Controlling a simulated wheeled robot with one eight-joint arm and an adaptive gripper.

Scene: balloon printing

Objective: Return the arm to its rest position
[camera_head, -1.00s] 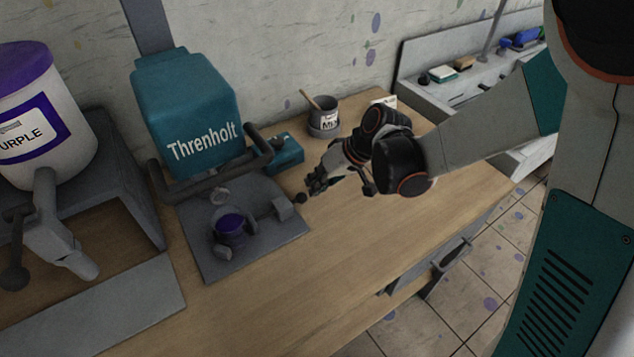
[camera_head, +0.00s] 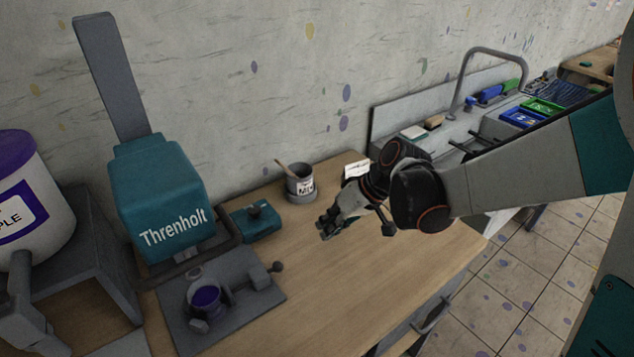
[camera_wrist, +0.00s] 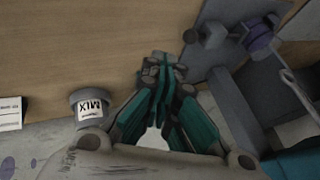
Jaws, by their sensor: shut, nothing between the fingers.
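My gripper (camera_head: 326,229) is shut and empty above the wooden table, right of the teal press marked Threnholt (camera_head: 160,200). My grey and teal arm reaches in from the right. I see nothing touching the fingers.
A grey pot labelled MIX (camera_head: 300,187) with a stick stands behind the gripper; it also shows in the wrist view (camera_wrist: 88,104). A white card (camera_head: 356,170) stands beside it. A purple-lidded container (camera_head: 30,190) is far left. A sink counter (camera_head: 440,150) is behind right. The table's front is clear.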

